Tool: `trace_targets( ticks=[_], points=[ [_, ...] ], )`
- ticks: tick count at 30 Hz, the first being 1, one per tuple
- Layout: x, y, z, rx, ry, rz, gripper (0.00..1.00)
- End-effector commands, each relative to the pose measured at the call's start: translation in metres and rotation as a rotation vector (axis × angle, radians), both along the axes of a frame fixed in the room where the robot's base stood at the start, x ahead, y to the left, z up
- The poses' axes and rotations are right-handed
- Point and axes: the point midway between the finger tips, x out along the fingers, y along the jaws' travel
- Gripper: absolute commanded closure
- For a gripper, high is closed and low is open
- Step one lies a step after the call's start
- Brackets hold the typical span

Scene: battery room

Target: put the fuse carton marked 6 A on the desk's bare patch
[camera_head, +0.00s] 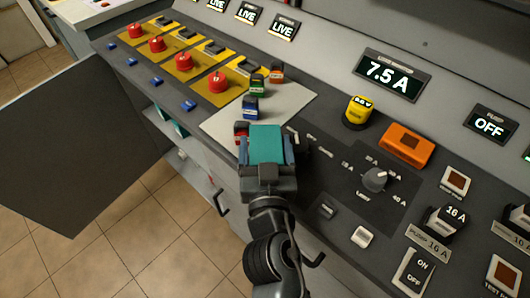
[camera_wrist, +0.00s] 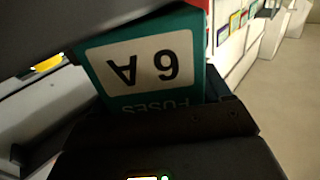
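The teal fuse carton (camera_head: 266,143) is held in my gripper (camera_head: 267,152) above the near edge of the desk. In the wrist view, the carton (camera_wrist: 150,68) shows its white label, upside down, reading "6 A" and "FUSES". My gripper's fingers lie on both sides of the carton and are shut on it. A light grey patch (camera_head: 292,101) of the desk lies just beyond the carton. Several small coloured blocks stand along its left side, and its near part is hidden by the carton and my gripper.
A blue block (camera_head: 250,107), a green block (camera_head: 257,83) and an orange block (camera_head: 277,73) stand near the patch. A red block (camera_head: 241,130) is close to the carton's left. Red buttons (camera_head: 218,82) on yellow plates lie left; a rotary knob (camera_head: 375,180) is right.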

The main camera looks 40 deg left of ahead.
Motion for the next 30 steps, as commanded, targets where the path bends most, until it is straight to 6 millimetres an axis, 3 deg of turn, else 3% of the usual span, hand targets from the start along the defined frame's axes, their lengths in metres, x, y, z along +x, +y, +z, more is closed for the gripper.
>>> trace_targets(
  ticks=[2,20,30],
  points=[
    [0.0,0.0,0.0,0.0,0.0,0.0,0.31],
    [0.0,0.0,0.002,0.002,-0.002,0.001,0.88],
    [0.0,0.0,0.011,0.004,-0.002,0.001,0.89]
  ],
)
